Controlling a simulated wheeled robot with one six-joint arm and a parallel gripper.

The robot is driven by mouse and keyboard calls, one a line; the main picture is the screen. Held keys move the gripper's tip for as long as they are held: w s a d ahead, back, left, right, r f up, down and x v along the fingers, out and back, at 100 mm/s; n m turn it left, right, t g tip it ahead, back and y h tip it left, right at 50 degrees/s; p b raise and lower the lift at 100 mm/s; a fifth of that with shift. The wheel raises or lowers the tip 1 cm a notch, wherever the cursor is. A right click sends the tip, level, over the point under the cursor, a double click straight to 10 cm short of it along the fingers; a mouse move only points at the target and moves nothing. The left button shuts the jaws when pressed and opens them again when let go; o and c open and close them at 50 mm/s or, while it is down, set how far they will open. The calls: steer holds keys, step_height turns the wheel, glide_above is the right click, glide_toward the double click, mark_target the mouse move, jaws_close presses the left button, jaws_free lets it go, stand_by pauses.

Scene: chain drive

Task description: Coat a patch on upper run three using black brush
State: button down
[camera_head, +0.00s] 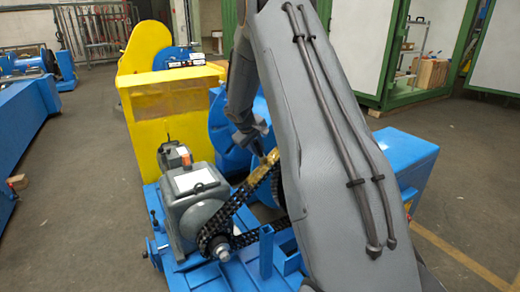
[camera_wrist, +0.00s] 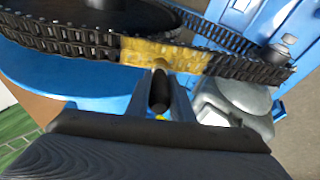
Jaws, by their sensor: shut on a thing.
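The black chain (camera_head: 243,192) runs slanting up from a small sprocket at the grey gearbox and passes behind my arm. Its upper run carries a golden-yellow patch (camera_head: 264,168), which also shows across the chain in the wrist view (camera_wrist: 185,57). My gripper (camera_head: 260,150) is just above this patch. In the wrist view my gripper (camera_wrist: 160,95) is shut on the black brush (camera_wrist: 160,88), whose dark rounded handle shows between the fingers. The brush tip meets or nearly meets the patch; contact is hard to tell. Any number marking the runs cannot be seen.
The grey gearbox (camera_head: 195,195) stands left of the chain on a blue base. A yellow guard (camera_head: 175,120) and a blue wheel (camera_head: 225,130) stand behind. A large dark wheel (camera_wrist: 90,15) shows in the wrist view. Open floor (camera_head: 90,180) lies to the left.

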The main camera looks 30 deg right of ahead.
steer(key=a+f+b, duration=0.5)
steer(key=a+b, duration=0.1)
steer(key=b, duration=0.1)
steer(key=shift+a+f, duration=0.25)
steer(key=shift+a, duration=0.05)
stand_by(0.6)
steer(key=a+r+p, duration=0.2)
steer(key=a+r, duration=0.1)
steer(key=r, duration=0.1)
steer(key=shift+a+r, duration=0.4)
stand_by(0.4)
steer(key=shift+a+r+p, duration=0.85)
steer(key=shift+a+r, duration=0.05)
steer(key=shift+r, duration=0.25)
